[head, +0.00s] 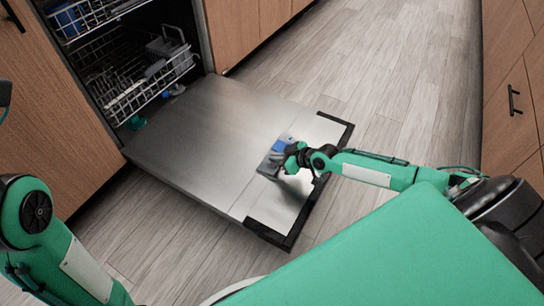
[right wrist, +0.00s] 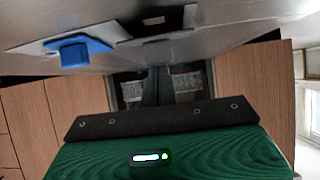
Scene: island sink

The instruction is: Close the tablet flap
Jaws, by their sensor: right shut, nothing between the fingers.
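The tablet dispenser sits on the inner face of the lowered dishwasher door (head: 190,130). It shows as a grey patch (head: 268,164) with a blue piece (head: 283,143) at its upper end. In the right wrist view the blue piece (right wrist: 78,51) stands out from the metal face beside dark recesses. I cannot tell whether it is the flap or the tablet. My right gripper (head: 291,158) is low over the door beside the dispenser, partly covering it. In the right wrist view its fingers (right wrist: 157,85) are together and empty; contact is unclear. My left gripper is outside the view.
The open dishwasher holds a lower rack (head: 125,82) and an upper rack (head: 90,15), both with items. A teal item (head: 136,123) lies near the door hinge. Wooden cabinets (head: 50,120) flank it. The grey floor (head: 390,80) beyond the door is clear.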

